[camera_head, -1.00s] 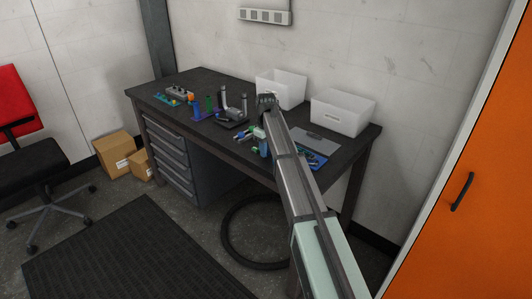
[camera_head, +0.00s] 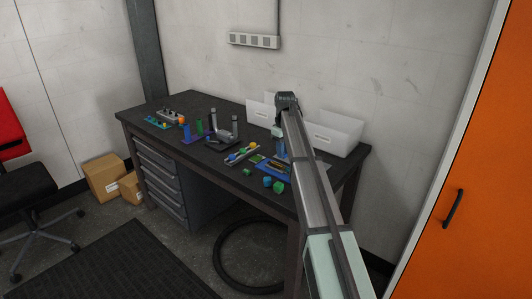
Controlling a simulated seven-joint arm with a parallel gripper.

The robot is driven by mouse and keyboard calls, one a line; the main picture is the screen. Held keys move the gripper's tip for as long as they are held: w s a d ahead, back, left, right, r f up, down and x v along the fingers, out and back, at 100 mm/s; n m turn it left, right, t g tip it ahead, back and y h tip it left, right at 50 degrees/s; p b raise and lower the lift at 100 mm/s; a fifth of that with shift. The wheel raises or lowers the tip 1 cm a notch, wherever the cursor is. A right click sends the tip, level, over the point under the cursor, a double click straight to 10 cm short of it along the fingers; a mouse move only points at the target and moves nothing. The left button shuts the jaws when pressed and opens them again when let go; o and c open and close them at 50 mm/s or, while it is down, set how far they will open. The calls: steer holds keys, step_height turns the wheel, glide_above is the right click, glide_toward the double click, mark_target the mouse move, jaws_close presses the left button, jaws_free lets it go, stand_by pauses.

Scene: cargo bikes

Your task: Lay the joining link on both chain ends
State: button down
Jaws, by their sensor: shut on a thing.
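My gripper (camera_head: 279,146) hangs below the dark wrist joint at the end of my arm, over the right part of the dark workbench (camera_head: 215,163). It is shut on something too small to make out. Below it is a blue mat or tray (camera_head: 272,169) with small parts, partly hidden by my arm. A grey holder (camera_head: 242,154) with blue, yellow and green pieces lies left of the gripper. I cannot pick out the joining link or the chain ends at this size.
Green (camera_head: 247,171) and blue (camera_head: 267,182) blocks lie near the bench's front edge. A dark stand (camera_head: 222,140) with two upright posts is further left. Blue and green cylinders (camera_head: 199,125) stand beyond it. White bins (camera_head: 336,136) line the back right.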

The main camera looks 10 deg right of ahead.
mark_target(286, 168)
steer(key=shift+w+d+f, duration=0.1)
steer(key=shift+w+d, duration=0.1)
steer(key=shift+d, duration=0.3)
steer(key=shift+w+d, duration=0.15)
steer(key=shift+d, duration=0.35)
steer(key=shift+w+a+n, duration=0.1)
steer(key=shift+w+n, duration=0.15)
steer(key=shift+n, duration=0.35)
steer(key=shift+f, duration=0.1)
steer(key=shift+f, duration=0.1)
steer(key=shift+f, duration=1.9)
steer(key=shift+f, duration=0.95)
steer(key=c, duration=0.9)
jaws_free()
steer(key=shift+o, duration=0.2)
